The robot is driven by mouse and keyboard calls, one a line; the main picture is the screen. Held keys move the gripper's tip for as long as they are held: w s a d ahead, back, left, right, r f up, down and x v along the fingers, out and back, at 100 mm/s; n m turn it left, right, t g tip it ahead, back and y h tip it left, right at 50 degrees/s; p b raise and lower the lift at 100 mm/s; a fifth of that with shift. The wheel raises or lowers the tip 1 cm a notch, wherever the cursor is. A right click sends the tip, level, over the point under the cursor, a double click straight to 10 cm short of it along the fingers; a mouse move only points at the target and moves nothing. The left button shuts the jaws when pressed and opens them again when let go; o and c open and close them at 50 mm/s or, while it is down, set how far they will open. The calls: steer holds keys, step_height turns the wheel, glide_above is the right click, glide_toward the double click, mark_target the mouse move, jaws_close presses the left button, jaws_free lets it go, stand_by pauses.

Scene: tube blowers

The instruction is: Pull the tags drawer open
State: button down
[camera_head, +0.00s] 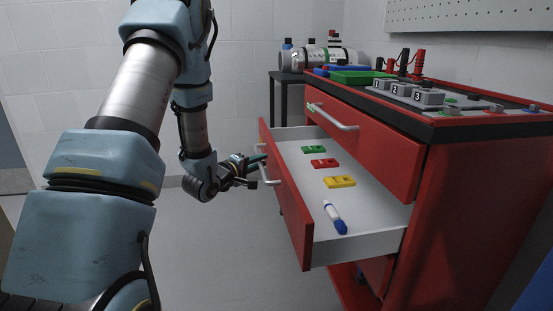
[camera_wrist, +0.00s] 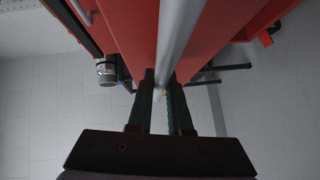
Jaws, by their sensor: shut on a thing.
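The tags drawer (camera_head: 308,236) is the lower drawer of the red cabinet and stands pulled out, with its pale inside in view. In it lie a green tag (camera_head: 314,149), a red tag (camera_head: 325,163), a yellow tag (camera_head: 340,182) and a white and blue pen-like thing (camera_head: 334,217). My gripper (camera_head: 262,160) is at the drawer's front, shut on its bar handle (camera_head: 267,176). In the wrist view the grey handle (camera_wrist: 180,35) runs between the two fingers (camera_wrist: 165,95).
Above is a second drawer with a metal handle (camera_head: 333,117), which looks shut. The cabinet top holds numbered grey blocks (camera_head: 403,90), a green tray (camera_head: 357,77) and red and black upright things. A dark stand (camera_head: 287,77) is behind. The floor left of the drawer is clear.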

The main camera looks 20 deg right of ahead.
steer(key=shift+w+a, duration=0.1)
steer(key=shift+a, duration=0.75)
steer(key=c, duration=0.8)
jaws_free()
steer(key=shift+c, duration=0.2)
steer(key=shift+a, duration=0.1)
steer(key=p+v, duration=0.1)
steer(key=v, duration=0.9)
steer(key=shift+s+a, duration=0.2)
steer(key=shift+a, duration=0.05)
steer(key=shift+r, duration=0.1)
